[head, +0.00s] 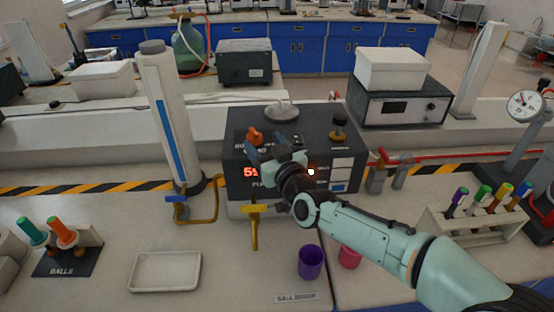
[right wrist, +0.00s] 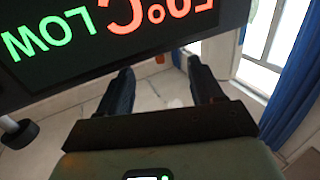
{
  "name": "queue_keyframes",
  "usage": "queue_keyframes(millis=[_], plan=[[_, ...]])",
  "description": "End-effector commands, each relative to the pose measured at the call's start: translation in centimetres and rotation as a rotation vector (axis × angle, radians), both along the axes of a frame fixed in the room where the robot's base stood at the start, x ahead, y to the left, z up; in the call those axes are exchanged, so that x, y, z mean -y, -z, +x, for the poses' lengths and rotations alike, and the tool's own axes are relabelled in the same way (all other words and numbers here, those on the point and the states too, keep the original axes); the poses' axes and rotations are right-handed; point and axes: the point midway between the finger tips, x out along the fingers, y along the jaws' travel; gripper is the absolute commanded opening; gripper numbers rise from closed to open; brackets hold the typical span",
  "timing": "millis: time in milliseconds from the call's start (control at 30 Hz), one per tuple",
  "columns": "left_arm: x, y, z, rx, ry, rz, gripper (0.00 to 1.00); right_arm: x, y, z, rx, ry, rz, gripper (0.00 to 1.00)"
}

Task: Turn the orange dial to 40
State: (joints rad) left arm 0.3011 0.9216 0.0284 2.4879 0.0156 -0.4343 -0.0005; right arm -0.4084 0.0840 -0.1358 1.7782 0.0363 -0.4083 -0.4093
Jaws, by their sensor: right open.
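The orange dial (head: 254,136) sits on the sloped upper face of a dark box-shaped device (head: 300,124), left of a black and brass knob (head: 338,128). Below it a red display (head: 250,171) starts with a 5; the rest is hidden by my gripper. My right gripper (head: 267,149) is in front of the device, just below and right of the dial, with its fingers apart and nothing between them. In the right wrist view the open fingers (right wrist: 160,82) show under a dark panel with green LOW and red °C lettering (right wrist: 125,15), partly cut off. My left gripper is out of view.
A yellow tap handle (head: 254,210) stands in front of the device. A tall white column (head: 167,115) with a bent yellow pipe (head: 215,200) is to its left. A purple cup (head: 310,262) and a pink cup (head: 349,258) stand near my right arm. A white tray (head: 165,271) lies front left.

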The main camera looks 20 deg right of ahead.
Motion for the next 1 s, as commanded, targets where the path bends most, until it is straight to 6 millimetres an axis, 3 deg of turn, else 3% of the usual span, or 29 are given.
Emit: queue_keyframes(millis=[100,333,1000], plan=[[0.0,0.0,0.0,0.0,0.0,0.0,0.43,0.6,-0.2,-2.7,0.002,0.0,0.002,0.66],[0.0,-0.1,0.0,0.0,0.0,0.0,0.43,1.2,-0.1,-5.8,0.001,0.001,0.001,0.66],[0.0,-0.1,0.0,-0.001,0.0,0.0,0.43,1.3,0.0,-6.5,0.001,0.0,0.0,0.66]])
